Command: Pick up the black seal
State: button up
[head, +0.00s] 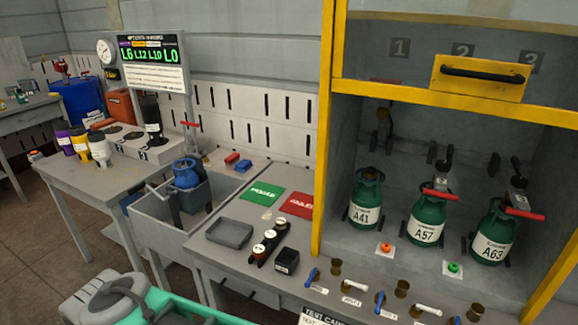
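I cannot single out the black seal with certainty in the head view. A small black block (287,260) with a pale label sits on the grey bench, right of the middle. Just left of it lies a dark holder (268,243) with several round white-topped pieces.
A grey tray (229,233), green card (263,193) and red card (297,205) lie on the bench. A sink (150,215) holds a blue canister (187,172). A yellow-framed cabinet (326,130) holds green cylinders (426,215). Blue and white handles line its front.

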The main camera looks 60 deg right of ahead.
aim_at(370, 170)
jog(key=u, duration=0.5)
jog(key=k, duration=0.8)
jog(key=z, duration=1.25)
